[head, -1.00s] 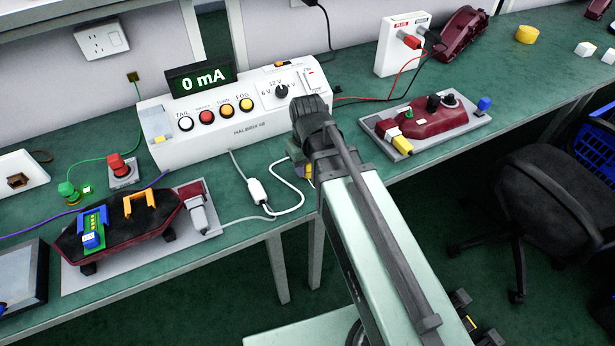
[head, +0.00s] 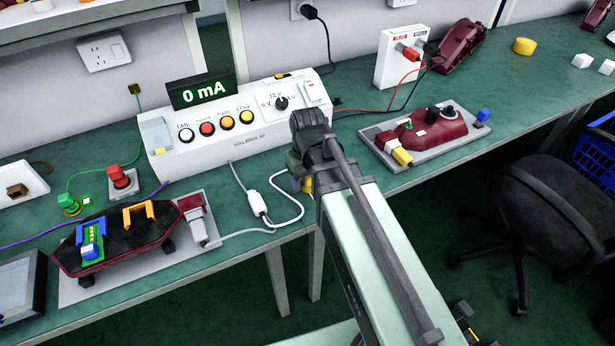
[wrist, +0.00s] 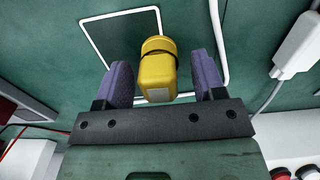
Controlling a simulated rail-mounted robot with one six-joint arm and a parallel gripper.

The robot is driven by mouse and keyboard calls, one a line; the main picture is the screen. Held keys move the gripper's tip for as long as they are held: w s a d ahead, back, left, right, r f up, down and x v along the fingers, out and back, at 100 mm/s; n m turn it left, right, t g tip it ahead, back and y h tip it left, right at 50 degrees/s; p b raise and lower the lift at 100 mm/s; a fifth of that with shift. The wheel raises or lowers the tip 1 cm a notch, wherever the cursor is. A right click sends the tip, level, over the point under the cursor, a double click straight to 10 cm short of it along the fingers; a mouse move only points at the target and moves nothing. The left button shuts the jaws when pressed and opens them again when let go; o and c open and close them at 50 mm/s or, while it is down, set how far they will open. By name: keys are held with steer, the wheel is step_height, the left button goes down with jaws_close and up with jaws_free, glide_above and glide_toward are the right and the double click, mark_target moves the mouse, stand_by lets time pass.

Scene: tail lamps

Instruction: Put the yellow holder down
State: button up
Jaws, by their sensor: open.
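The yellow holder (wrist: 159,68) is a rounded yellow block with a dark band around it and a pale patch on its near end. In the wrist view it sits between the two purple fingers of my gripper (wrist: 161,62), with a gap showing on each side. My gripper is open. In the head view only a bit of the yellow holder (head: 306,184) shows beside my arm, which hides most of the gripper. Whether its base rests fully on the bench is hard to see.
A white power unit (head: 240,140) reading 0 mA stands behind. A white cable with an inline box (head: 257,203) loops close to the holder's left. A lamp on a grey plate (head: 470,122) lies to the right, a board with a dark red-edged lamp (head: 110,250) to the left.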

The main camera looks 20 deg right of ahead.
step_height(320, 180, up, 12)
steer(key=p, duration=1)
steer(key=shift+f, duration=0.2)
steer(key=s+m, duration=0.2)
steer(key=s, duration=0.4)
steer(key=shift+f, duration=0.15)
